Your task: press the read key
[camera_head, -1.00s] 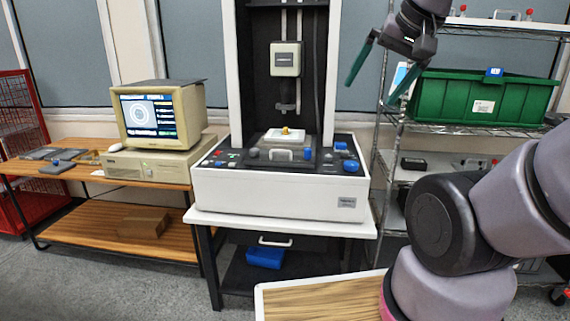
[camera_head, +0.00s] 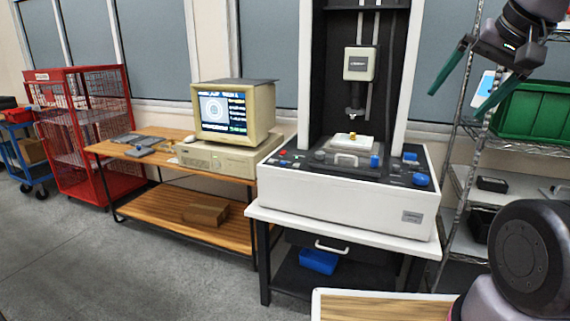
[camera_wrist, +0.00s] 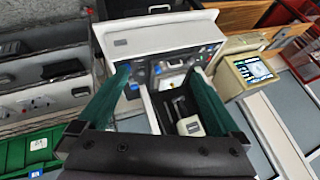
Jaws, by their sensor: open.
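The measuring machine (camera_head: 350,204) stands on a white table in the middle right of the head view, with a dark control deck on top of its white base. Its deck carries red, green and blue keys and knobs, including a red key (camera_head: 283,152) at the left end. I cannot read which one is the read key. My gripper (camera_head: 456,100) is open and empty, high up to the right of the machine's column. In the wrist view the machine's white base (camera_wrist: 160,36) shows beyond my open green fingers (camera_wrist: 160,95).
A beige computer with a lit monitor (camera_head: 232,112) stands on a wooden bench (camera_head: 128,154) left of the machine. A red wire cage (camera_head: 80,130) stands farther left. A wire shelf with a green bin (camera_head: 530,118) is at the right. Grey floor (camera_head: 150,270) lies open in front.

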